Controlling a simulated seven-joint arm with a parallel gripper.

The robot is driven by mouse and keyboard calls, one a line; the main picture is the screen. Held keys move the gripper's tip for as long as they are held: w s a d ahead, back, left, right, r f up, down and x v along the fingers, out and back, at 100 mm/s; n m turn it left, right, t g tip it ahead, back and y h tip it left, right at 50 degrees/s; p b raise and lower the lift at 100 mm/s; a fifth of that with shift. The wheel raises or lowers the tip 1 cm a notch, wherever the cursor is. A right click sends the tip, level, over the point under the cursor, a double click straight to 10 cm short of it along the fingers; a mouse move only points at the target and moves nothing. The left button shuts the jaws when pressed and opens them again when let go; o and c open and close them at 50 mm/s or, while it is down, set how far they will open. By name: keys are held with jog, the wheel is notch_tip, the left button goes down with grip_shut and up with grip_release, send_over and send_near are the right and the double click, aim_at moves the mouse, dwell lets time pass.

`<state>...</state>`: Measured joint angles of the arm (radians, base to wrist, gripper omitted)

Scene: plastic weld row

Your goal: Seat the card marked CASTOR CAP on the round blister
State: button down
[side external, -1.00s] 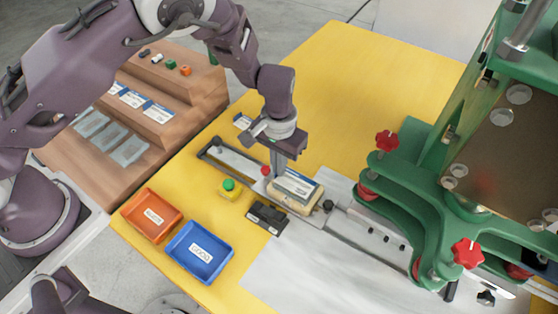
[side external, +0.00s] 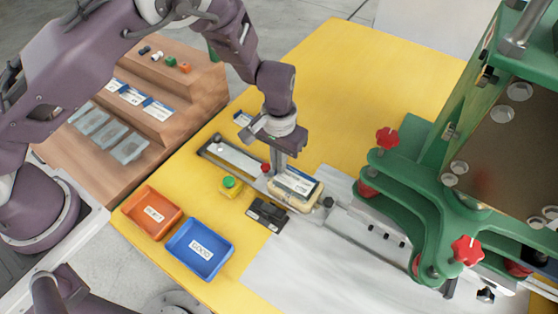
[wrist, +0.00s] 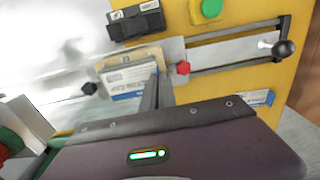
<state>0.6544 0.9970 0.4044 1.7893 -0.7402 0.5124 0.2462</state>
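The card (side external: 293,182), white with a blue band, lies nearly flat over the pale block and blister (side external: 297,197) on the metal slide. In the wrist view the card (wrist: 127,82) shows print that seems to end in CAP. My gripper (side external: 279,169) is over the card's left end, its narrow fingers close together and pointing down. In the wrist view the fingers (wrist: 157,92) meet the card's edge and appear shut on it. The card and the tray hide the round blister, so I cannot tell whether the card is fully seated.
A red knob (side external: 266,168) stands close to my fingers. A green button (side external: 229,182) and a black block (side external: 267,214) sit beside the slide. Orange (side external: 175,228) and blue (side external: 222,268) bins are in front. The green press (side external: 425,200) stands right; the yellow table's back is clear.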

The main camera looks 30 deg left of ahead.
jog(key=shift+f, duration=0.65)
jog(key=c, duration=1.6)
grip_release()
jog(key=c, duration=0.4)
jog(key=shift+r, duration=0.1)
jog(key=shift+c, duration=0.2)
jog(key=shift+r, duration=3.45)
